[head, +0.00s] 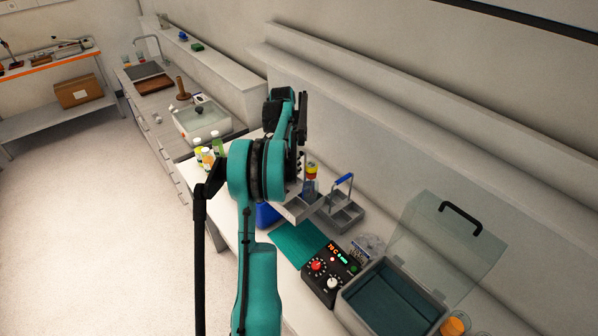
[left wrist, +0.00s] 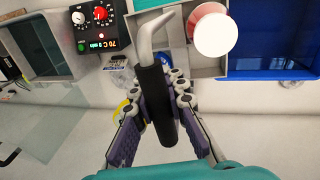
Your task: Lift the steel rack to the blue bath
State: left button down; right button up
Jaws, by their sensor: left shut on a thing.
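My left gripper (left wrist: 160,105) is shut on the black handle (left wrist: 152,85) of a grey rack, with a bent silver rod at the handle's end. A blue tub (head: 267,215) is partly hidden behind my arm, beside the rack. I cannot tell how high the rack is. My right gripper is not in view.
A teal mat (head: 297,242), a control box (head: 329,274) and a grey bath with an open clear lid (head: 390,300) lie nearer. Several bottles (head: 207,155) stand left of my arm.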

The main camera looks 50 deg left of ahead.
pick_arm(q)
jog(key=a+p, duration=0.1)
jog(key=a, duration=0.6)
jog(key=shift+a, duration=0.2)
jog(key=shift+w+d, duration=0.1)
jog(key=shift+w, duration=0.05)
